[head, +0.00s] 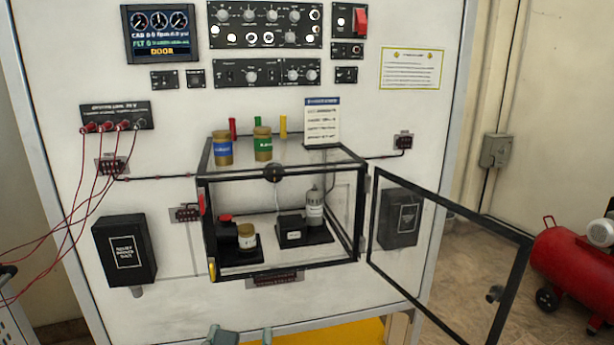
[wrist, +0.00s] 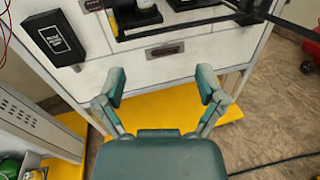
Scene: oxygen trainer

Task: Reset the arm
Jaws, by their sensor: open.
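My gripper (wrist: 164,92) is open and empty in the wrist view, its two teal fingers spread apart below the front of the white panel. In the head view only the tips of my gripper (head: 240,336) show at the bottom edge, below the glass-walled box. The black-framed box (head: 208,220) is fixed to the panel, and its glass door (head: 450,250) stands swung open to the right. Inside the box are a jar with a tan lid (head: 247,238) and a grey cylinder (head: 315,208) on black bases. My gripper touches none of these.
A blue-labelled jar (head: 223,148) and a green-labelled jar (head: 263,143) stand on top of the box. A black box (head: 125,250) juts from the panel at left. Red cables (head: 85,190) hang at left. A red compressor (head: 575,260) stands at far right.

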